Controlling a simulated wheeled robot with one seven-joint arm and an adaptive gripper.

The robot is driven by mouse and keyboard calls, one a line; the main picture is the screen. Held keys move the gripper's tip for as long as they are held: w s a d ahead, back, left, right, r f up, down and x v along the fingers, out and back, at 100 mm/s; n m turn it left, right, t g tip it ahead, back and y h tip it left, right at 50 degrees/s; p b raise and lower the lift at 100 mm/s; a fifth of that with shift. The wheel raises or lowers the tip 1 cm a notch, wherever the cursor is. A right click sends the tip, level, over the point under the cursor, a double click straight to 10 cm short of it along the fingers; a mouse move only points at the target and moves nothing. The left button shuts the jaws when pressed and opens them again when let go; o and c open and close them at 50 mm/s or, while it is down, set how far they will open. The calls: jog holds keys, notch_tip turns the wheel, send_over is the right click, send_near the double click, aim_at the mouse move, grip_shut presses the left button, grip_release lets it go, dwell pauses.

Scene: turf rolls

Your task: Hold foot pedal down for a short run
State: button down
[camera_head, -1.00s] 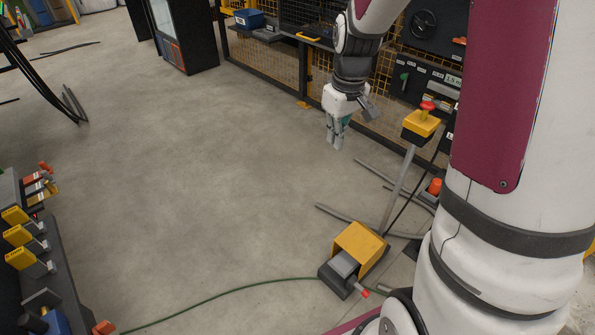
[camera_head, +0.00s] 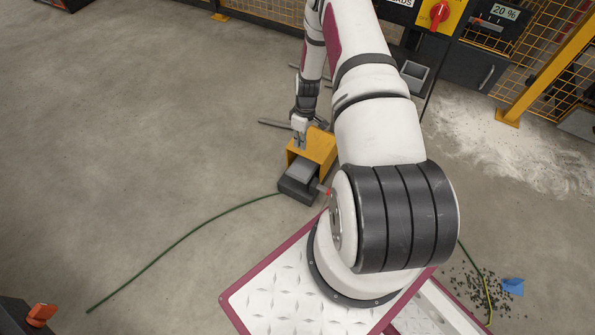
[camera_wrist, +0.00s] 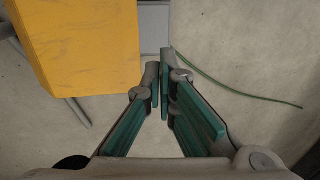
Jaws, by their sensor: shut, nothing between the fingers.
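The foot pedal stands on the floor in the head view, with a yellow guard (camera_head: 318,146) over a dark base and a grey pedal plate (camera_head: 302,172). The guard also shows in the wrist view (camera_wrist: 82,45), with the grey plate (camera_wrist: 154,22) beside it. My gripper (camera_head: 300,144) points down beside the guard, at the far end of the plate in the head view. In the wrist view the green-padded fingertips (camera_wrist: 158,76) meet with nothing between them, near the plate's edge. I cannot tell whether they touch the plate or whether it is pressed.
A green cable (camera_head: 190,234) runs from the pedal across the floor to the left. Grey bars (camera_head: 272,123) lie behind the pedal. A panel with a red knob (camera_head: 438,15) and a yellow post (camera_head: 540,72) stand at the back right.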

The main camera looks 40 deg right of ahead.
aim_at(298, 173)
jog(key=shift+s+f, duration=0.15)
jog(key=shift+f, duration=0.2)
jog(key=f+b, duration=0.1)
jog(key=f, duration=0.3)
jog(key=a+f+b, duration=0.1)
jog(key=f+b, duration=0.1)
jog(key=f, duration=0.3)
jog(key=a+f+b, duration=0.1)
jog(key=f+b, duration=0.1)
jog(key=f, duration=0.2)
jog(key=shift+s+f, duration=0.35)
jog(key=shift+f, duration=0.05)
jog(key=shift+a, duration=0.1)
